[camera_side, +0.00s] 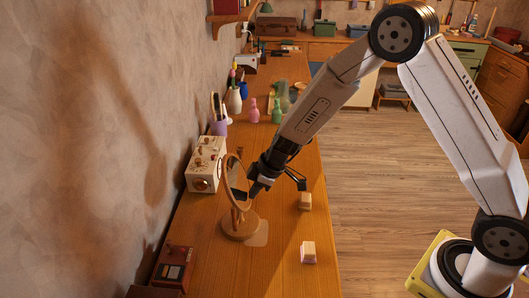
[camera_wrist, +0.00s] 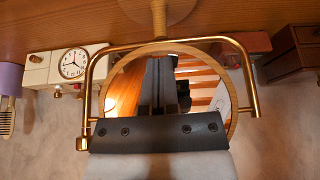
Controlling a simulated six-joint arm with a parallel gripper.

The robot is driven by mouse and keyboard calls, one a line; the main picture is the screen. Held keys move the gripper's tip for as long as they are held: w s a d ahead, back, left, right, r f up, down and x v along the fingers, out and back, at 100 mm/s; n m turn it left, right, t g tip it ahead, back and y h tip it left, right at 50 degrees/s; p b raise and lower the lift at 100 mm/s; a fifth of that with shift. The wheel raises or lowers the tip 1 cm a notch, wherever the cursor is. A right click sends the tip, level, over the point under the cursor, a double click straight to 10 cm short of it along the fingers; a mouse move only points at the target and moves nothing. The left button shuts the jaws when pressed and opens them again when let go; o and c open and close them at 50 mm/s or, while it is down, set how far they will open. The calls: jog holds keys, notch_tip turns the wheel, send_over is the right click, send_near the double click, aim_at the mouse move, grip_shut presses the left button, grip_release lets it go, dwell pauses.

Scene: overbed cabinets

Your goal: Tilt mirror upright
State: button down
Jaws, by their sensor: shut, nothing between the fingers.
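The mirror (camera_side: 226,179) is a round glass in a wooden rim on a round wooden base (camera_side: 239,229), standing on the wooden worktop near the wall. In the side view its top lies farther left than its bottom; the exact tilt is hard to tell. The wrist view shows the mirror's wooden rim (camera_wrist: 112,84) and a brass bracket (camera_wrist: 180,41) around it, with a reflection in the glass. My gripper (camera_side: 252,193) is shut and empty, with its tips close in front of the mirror's face. I cannot tell whether they touch it.
A cream box with a clock (camera_wrist: 73,63) stands beside the mirror; the side view shows this box (camera_side: 205,163) behind it. A reddish-brown box (camera_side: 173,268) is in front. Bottles and vases stand farther back.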

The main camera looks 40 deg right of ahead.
jog(key=shift+w+a+f, duration=0.35)
jog(key=shift+w+a, duration=0.1)
jog(key=shift+a, duration=0.05)
dwell(0.7)
jog(key=shift+s+d, duration=0.15)
jog(key=shift+s+d, duration=1.55)
jog(key=shift+d, duration=0.1)
jog(key=shift+s+r, duration=0.1)
jog(key=s+d+r+m+h, duration=0.2)
jog(key=s+r+m, duration=0.2)
jog(key=s, duration=0.4)
jog(key=s+d+r+m+g+h, duration=0.1)
jog(key=s+d+r+m, duration=0.2)
jog(key=s, duration=0.6)
jog(key=shift+s+d+r+m+h, duration=0.25)
jog(key=shift+d+r+m+h, duration=0.15)
jog(key=shift+r+m, duration=0.85)
